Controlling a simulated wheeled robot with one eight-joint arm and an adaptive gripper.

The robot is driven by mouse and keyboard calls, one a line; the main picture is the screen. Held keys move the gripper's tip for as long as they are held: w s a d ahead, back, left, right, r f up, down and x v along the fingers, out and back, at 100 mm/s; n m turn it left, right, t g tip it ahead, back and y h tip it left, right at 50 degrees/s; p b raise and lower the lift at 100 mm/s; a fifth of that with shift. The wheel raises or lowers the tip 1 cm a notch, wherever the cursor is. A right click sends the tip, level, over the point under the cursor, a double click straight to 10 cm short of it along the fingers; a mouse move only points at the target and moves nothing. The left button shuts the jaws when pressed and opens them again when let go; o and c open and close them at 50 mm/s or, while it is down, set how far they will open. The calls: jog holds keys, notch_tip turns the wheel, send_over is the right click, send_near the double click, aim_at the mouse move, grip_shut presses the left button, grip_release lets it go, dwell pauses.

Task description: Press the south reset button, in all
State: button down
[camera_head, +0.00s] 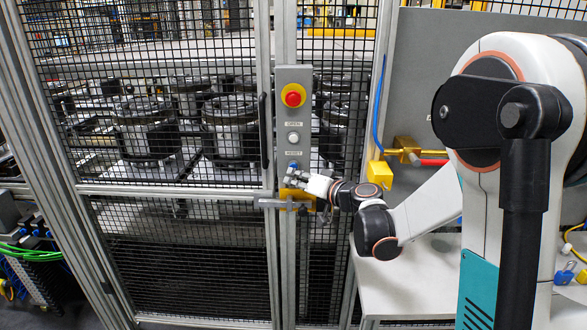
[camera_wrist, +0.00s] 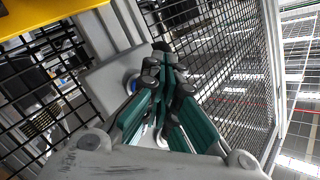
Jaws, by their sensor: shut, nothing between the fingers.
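The control panel (camera_head: 307,112) is a narrow grey box on the fence post. It carries a red emergency button (camera_head: 293,97) on yellow, a white button (camera_head: 293,138) under the label OPEN, and a blue button (camera_head: 292,166) under the label RESET. My gripper (camera_head: 293,174) is shut and empty, its tips at the panel's lower part beside the blue button. In the wrist view my gripper (camera_wrist: 163,58) has its fingertips together over the grey panel (camera_wrist: 104,75). The blue button (camera_wrist: 133,83) shows left of the fingers, partly hidden. I cannot tell whether the fingertips touch anything.
A black mesh fence (camera_head: 180,265) with grey posts encloses machinery on pallets. A yellow latch block (camera_head: 379,174) and a blue cable (camera_head: 379,105) are right of the panel. A white table (camera_head: 400,285) stands at the lower right.

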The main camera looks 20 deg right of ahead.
jog(key=shift+s+a, duration=0.25)
jog(key=shift+s, duration=0.55)
jog(key=shift+s+a, duration=0.25)
jog(key=shift+s, duration=0.5)
jog(key=shift+s+a, duration=0.25)
jog(key=shift+s, duration=0.55)
jog(key=s+a+n+g+h+b, duration=0.1)
jog(key=s+a+g, duration=0.2)
jog(key=s+a, duration=0.35)
jog(key=s+a+n+g+b, duration=0.1)
jog(key=s+a+g, duration=0.15)
jog(key=s, duration=0.75)
jog(key=s+d+f+g+h+p, duration=0.1)
jog(key=s+d+h, duration=0.5)
jog(key=s, duration=0.9)
jog(key=d+f+g, duration=0.1)
jog(key=d+f, duration=0.1)
jog(key=d, duration=0.1)
jog(key=shift+d+p, duration=0.2)
jog(key=shift+p, duration=0.2)
